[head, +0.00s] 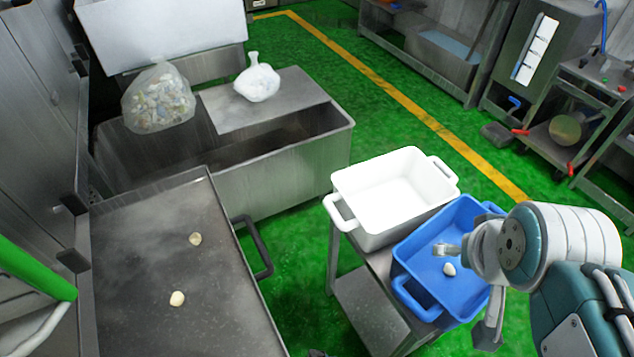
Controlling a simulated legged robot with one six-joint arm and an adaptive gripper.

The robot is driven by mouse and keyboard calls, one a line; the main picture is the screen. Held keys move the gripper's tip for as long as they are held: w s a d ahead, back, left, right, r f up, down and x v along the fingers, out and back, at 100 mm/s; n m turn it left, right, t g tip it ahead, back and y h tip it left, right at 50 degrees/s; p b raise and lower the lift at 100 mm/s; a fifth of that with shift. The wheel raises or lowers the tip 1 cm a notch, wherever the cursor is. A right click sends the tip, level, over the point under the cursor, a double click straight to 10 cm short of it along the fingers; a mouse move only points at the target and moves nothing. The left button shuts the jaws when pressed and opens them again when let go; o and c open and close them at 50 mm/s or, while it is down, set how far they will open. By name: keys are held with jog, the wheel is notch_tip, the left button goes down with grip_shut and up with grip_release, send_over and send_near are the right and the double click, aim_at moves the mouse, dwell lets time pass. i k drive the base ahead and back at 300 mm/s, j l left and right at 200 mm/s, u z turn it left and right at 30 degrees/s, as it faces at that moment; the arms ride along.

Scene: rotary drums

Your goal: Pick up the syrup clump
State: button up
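Several views are not given; only the head view shows the scene. Two small cream-coloured clumps lie on the metal table at left, one (195,239) farther back and one (177,298) nearer. A third pale clump (449,269) appears inside the blue crate (412,262), close to my gripper. My gripper (466,294) is over the right part of the blue crate. Its two grey fingers are spread wide apart, with nothing seen held between them. I cannot tell its exact height above the crate floor. My arm hides the crate's right side.
The metal table (135,240) has a raised rim. An empty white crate (346,184) stands beside the blue one on a metal cart (365,305). A metal trough (285,178) with bags stands behind. Green floor shows between table and cart.

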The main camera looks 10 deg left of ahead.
aim_at(177, 299)
jog(key=k+l+u, duration=0.15)
jog(key=l+u, duration=0.15)
jog(key=u, duration=0.2)
jog(key=k+l+u, duration=0.2)
jog(key=u, duration=0.3)
jog(key=k+l+u, duration=0.15)
jog(key=u, duration=0.3)
jog(key=k+u, duration=0.3)
jog(key=u, duration=0.2)
jog(key=i+l+u, duration=0.1)
jog(key=i+u, duration=0.2)
jog(key=i+l, duration=0.1)
jog(key=i, duration=0.2)
jog(key=i+l, duration=0.1)
jog(key=i, duration=0.25)
jog(key=l+u, duration=0.2)
